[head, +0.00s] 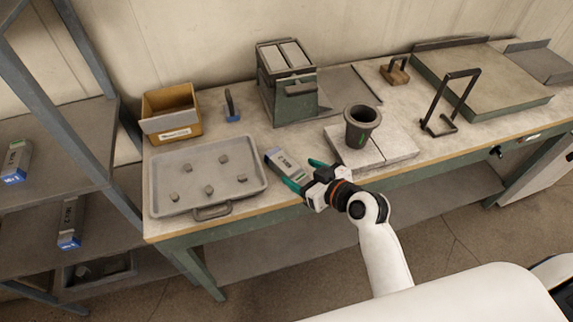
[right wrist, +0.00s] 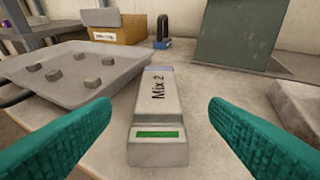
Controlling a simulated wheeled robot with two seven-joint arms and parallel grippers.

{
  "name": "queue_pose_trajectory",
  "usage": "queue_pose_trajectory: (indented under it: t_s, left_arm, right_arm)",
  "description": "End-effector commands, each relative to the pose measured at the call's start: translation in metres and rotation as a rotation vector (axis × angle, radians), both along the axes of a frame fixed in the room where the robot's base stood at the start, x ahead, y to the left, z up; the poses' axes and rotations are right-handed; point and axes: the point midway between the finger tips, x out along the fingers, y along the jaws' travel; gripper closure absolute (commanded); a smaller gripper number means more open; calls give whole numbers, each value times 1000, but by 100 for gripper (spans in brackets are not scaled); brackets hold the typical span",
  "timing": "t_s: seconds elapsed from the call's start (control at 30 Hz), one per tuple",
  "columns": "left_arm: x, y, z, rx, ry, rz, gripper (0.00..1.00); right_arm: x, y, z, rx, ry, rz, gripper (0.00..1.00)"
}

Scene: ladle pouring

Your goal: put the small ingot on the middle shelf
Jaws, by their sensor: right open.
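A grey ingot (head: 282,163) marked "Mix 2" lies on the workbench between the tray and my right gripper. It shows large in the right wrist view (right wrist: 158,108), with a green label on its near end. The shelf rack stands at the left. A blue-ended ingot (head: 16,162) lies on its upper visible shelf (head: 60,130), and another (head: 70,222) on the shelf below (head: 105,232). My left gripper is out of view.
A grey tray (head: 160,200) with several small lumps lies left of the ingot. A dark crucible (head: 358,128) stands on pale slabs (head: 398,147) to the right.

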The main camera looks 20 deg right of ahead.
Motion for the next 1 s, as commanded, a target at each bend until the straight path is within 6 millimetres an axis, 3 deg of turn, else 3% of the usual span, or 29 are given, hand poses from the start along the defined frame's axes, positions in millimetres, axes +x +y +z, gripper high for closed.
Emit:
queue_pose_trajectory:
  t_s: [0.2, 0.4, 0.7, 1.0]
  left_arm:
    - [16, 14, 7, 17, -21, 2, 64]
    - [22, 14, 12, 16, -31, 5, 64]
    - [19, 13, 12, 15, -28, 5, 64]
    - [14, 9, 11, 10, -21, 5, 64]
  right_arm:
    - [17, 9, -9, 5, 2, -1, 30]
    - [38, 19, -23, 3, 1, -1, 30]
    - [43, 21, -26, -1, 1, -1, 30]
    - [43, 21, -26, -1, 2, -1, 78]
